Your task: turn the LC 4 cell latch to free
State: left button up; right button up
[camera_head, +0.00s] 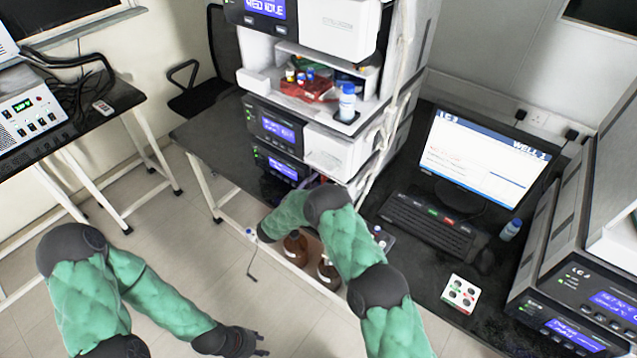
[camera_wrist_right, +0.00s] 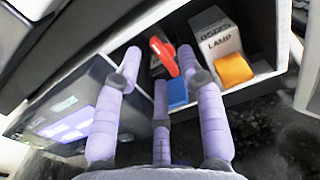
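In the right wrist view, a red elongated lever-like piece (camera_wrist_right: 164,56) stands in an open white compartment (camera_wrist_right: 262,88); I cannot tell whether it is the LC 4 cell latch. My right gripper (camera_wrist_right: 168,85) has its purple fingers spread, with nothing between them. The red piece shows just beyond the fingers, and I see no clear contact. In the head view, my right arm reaches the low part of the middle instrument stack (camera_head: 340,150) and mostly hides its hand. My left gripper (camera_head: 258,344) is dark, open and empty, low over the floor.
Beside the red piece are a white lamp box (camera_wrist_right: 215,38), an orange block (camera_wrist_right: 233,69) and a blue block (camera_wrist_right: 177,92). A lit instrument screen (camera_wrist_right: 75,118) is at left. A monitor (camera_head: 480,160), keyboard (camera_head: 430,222) and another instrument (camera_head: 580,300) stand right of my arm.

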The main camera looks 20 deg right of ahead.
jog(key=shift+x, duration=0.9)
grip_shut()
